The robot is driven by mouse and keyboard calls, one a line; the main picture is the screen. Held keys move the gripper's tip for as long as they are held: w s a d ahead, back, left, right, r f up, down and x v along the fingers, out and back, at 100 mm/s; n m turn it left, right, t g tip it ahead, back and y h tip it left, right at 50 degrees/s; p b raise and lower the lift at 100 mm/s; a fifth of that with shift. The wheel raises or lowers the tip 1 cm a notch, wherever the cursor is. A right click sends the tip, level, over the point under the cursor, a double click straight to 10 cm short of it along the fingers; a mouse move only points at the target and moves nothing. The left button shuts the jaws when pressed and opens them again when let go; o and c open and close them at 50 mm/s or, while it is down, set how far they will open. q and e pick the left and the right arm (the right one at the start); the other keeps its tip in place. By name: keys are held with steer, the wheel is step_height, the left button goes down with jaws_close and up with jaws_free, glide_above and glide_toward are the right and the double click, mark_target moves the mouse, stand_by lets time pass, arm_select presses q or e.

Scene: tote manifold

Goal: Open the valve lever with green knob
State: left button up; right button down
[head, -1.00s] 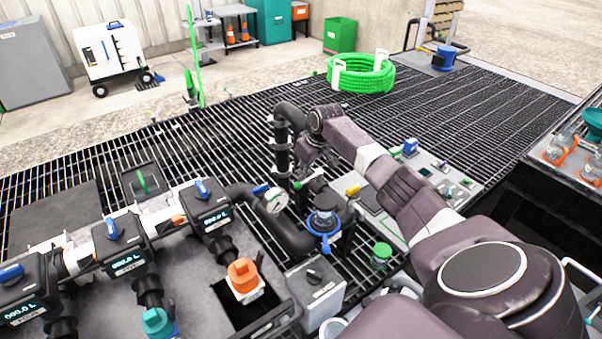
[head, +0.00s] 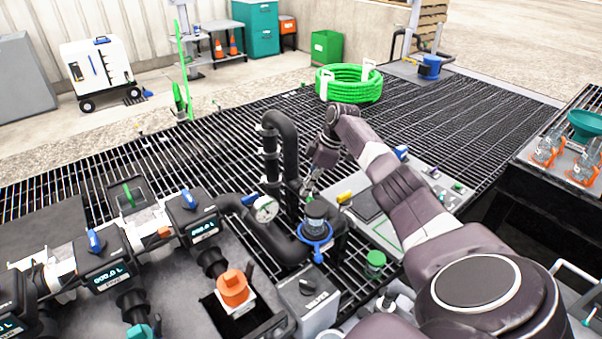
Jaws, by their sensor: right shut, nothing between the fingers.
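My right arm reaches in from the right, and my right gripper (head: 311,187) points down beside the tall black pipe bend (head: 283,135). Its fingers are shut with nothing between them. A small green-tipped part (head: 308,194), perhaps the lever's green knob, shows at the fingertips, mostly hidden by the gripper; I cannot tell whether they touch. Just below stands a dark fitting with a blue collar (head: 316,232). A separate green lever (head: 128,195) sits on a dark square plate at the left. My left gripper is not in view.
Several black meters with blue levers line the left, near an orange cap (head: 234,287). A grey control panel (head: 440,190) lies under my right arm. A coiled green hose (head: 349,83) rests on the open grating behind.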

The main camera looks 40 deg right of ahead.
steer(key=shift+s+d, duration=0.8)
steer(key=shift+s, duration=0.05)
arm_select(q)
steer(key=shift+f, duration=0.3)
arm_select(e)
steer(key=shift+s+d, duration=0.35)
steer(key=shift+d, duration=0.5)
steer(key=shift+s+d, duration=0.1)
steer(key=shift+d, duration=0.1)
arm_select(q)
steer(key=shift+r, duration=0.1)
arm_select(e)
steer(key=shift+a, duration=0.1)
